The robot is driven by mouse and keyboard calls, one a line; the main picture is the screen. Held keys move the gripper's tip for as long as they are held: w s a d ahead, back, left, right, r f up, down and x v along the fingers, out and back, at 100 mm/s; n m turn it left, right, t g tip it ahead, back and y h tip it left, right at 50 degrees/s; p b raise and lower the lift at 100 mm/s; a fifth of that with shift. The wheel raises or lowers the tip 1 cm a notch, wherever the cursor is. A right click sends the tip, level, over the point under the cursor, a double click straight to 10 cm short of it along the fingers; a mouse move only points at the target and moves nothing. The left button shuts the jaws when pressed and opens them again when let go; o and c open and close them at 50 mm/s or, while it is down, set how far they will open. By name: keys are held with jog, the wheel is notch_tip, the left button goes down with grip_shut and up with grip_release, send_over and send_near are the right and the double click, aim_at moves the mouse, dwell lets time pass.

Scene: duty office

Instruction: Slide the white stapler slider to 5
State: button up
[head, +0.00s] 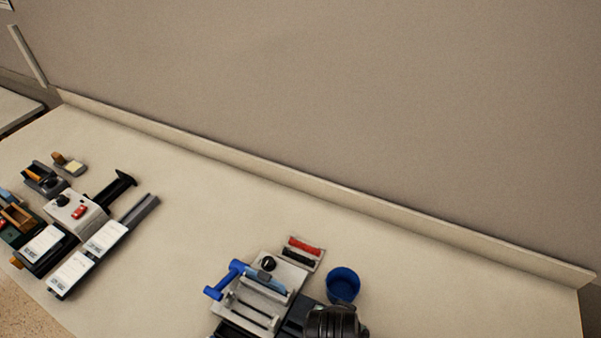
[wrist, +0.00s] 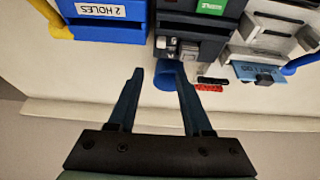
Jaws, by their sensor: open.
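A white-grey device (head: 262,300) with long slots, a black knob and a blue lever stands at the bottom middle of the head view. It also shows upside down at the right of the wrist view (wrist: 262,32), with a blue plate on it. It may be the white stapler; I cannot make out its slider or any number scale. My gripper (wrist: 160,78) is open and empty, its two dark fingers apart, to the left of this device in the wrist view. A black part of my arm shows at the bottom of the head view; the fingertips are hidden there.
A blue cup (head: 343,284) stands right of the device and appears between the fingers in the wrist view. Red and black pieces (head: 303,249) lie behind the device. A blue "2 HOLES" box (wrist: 103,14) is upper left. More desk devices (head: 80,225) stand left; the table's right is clear.

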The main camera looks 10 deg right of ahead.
jog(key=w+a+r+n+t+b, duration=0.1)
jog(key=w+r+t+b, duration=0.4)
jog(key=r, duration=0.8)
jog(key=w+a+r+n+t+b, duration=0.2)
jog(key=w+a+r+t+b, duration=0.2)
jog(key=r, duration=0.9)
jog(key=shift+w+a+r+n+t+b, duration=0.2)
jog(key=shift+w+r+n+t+b, duration=0.15)
jog(key=shift+w+t, duration=1.9)
jog(key=shift+w+g, duration=0.3)
jog(key=shift+g, duration=0.05)
jog(key=s+a+r+n+t+y, duration=0.1)
jog(key=s+r+t, duration=0.2)
jog(key=r, duration=0.6)
jog(key=s+a+r+n+t, duration=0.1)
jog(key=s+r+t, duration=0.3)
jog(key=r, duration=0.5)
jog(key=s+a+r+n+t+y, duration=0.1)
jog(key=s+a+r+t, duration=0.2)
jog(key=r, duration=0.6)
jog(key=shift+s+a+t+y, duration=0.3)
jog(key=shift+s+t, duration=0.1)
jog(key=shift+s, duration=0.25)
jog(key=shift+s, duration=0.1)
